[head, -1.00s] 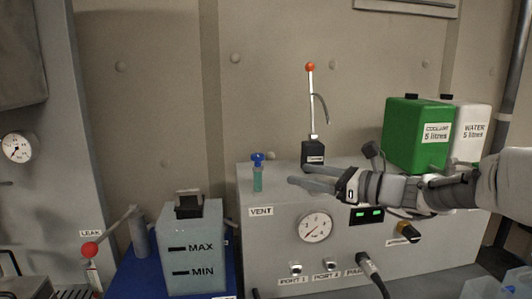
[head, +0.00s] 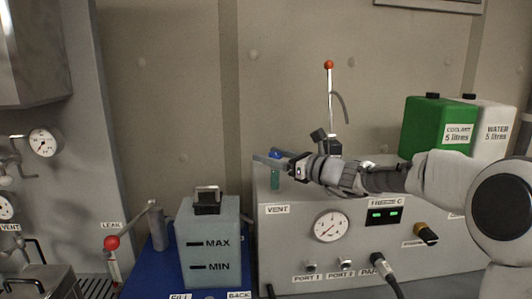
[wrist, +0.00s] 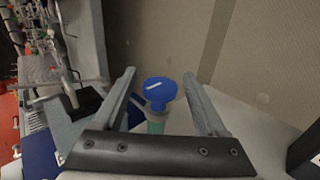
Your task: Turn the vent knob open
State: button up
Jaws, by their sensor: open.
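The blue vent knob (wrist: 159,92) sits on a short green stem (wrist: 156,124) in the wrist view, between my two open fingers with a gap on each side. A pale mark runs slantwise across the knob's top. In the head view the knob (head: 276,155) is partly hidden by my gripper (head: 268,161), which reaches it from the right.
A lever with a red ball (head: 329,64) stands behind my wrist. Green (head: 425,125) and white (head: 493,140) canisters stand at the back right. A MAX/MIN tank (head: 208,240) stands left of the box, with a red-ended LEAK lever (head: 112,243) beyond it.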

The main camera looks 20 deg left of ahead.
jog(key=shift+x, duration=0.95)
grip_shut()
